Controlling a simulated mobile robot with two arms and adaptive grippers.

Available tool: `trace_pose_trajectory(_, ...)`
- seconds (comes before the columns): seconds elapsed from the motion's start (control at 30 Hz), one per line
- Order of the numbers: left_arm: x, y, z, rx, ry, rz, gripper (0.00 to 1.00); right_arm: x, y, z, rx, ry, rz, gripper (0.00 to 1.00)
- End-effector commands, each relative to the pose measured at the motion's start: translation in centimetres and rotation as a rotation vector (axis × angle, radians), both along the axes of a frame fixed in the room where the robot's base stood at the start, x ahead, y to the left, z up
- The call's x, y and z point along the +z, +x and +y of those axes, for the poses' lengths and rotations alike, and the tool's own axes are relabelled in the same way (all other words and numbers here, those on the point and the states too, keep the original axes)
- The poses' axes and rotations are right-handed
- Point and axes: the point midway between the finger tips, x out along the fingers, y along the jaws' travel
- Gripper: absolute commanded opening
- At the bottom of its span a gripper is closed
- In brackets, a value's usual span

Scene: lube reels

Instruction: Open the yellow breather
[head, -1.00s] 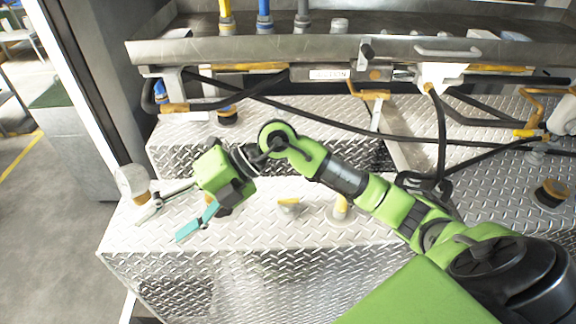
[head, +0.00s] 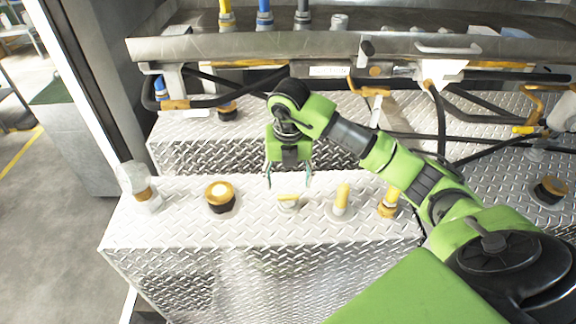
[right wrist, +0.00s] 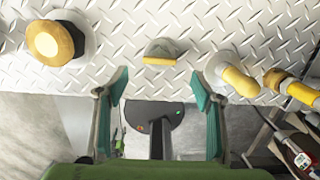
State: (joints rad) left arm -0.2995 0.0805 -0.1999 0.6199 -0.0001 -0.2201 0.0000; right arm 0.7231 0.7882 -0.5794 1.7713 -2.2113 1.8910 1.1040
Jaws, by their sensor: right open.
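Several fittings with yellow parts stand in a row on the diamond-plate top; which one is the breather I cannot tell for sure. A round amber-yellow cap (head: 220,196) stands at the left; it also shows in the right wrist view (right wrist: 52,42). A small pale fitting with a yellow tab (head: 288,199) stands in the middle (right wrist: 160,52). A yellow bent pipe (head: 342,196) is right of it (right wrist: 237,80). My right gripper (head: 288,181) is open and empty, fingers pointing down at the tabbed fitting, which lies ahead between its fingers (right wrist: 159,88). My left gripper is out of view.
A clear-topped canister (head: 138,185) stands at the plate's left corner. A yellow-banded fitting (head: 388,203) stands at the row's right end. A metal shelf (head: 300,48) with hanging black hoses spans the back. The plate in front of the row is clear.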

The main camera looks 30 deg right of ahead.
Motion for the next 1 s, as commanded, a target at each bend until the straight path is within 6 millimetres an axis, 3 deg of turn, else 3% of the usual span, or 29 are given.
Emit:
trace_pose_trajectory(0.2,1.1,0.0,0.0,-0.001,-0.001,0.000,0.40,-4.1,0.3,-0.1,0.002,0.002,0.004,0.61)
trace_pose_trajectory(0.4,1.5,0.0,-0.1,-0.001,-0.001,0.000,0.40,-6.4,0.6,-0.3,0.001,0.002,0.001,0.61)
trace_pose_trajectory(0.8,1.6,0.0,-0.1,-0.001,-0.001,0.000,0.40,-7.2,0.7,-0.4,0.003,0.001,-0.001,0.61)
trace_pose_trajectory(0.97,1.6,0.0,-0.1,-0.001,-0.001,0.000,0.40,-7.2,0.7,-0.4,0.003,0.001,-0.001,0.22)
trace_pose_trajectory(1.0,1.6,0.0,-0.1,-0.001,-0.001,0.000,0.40,-7.2,0.7,-0.4,0.003,0.001,-0.001,0.20)
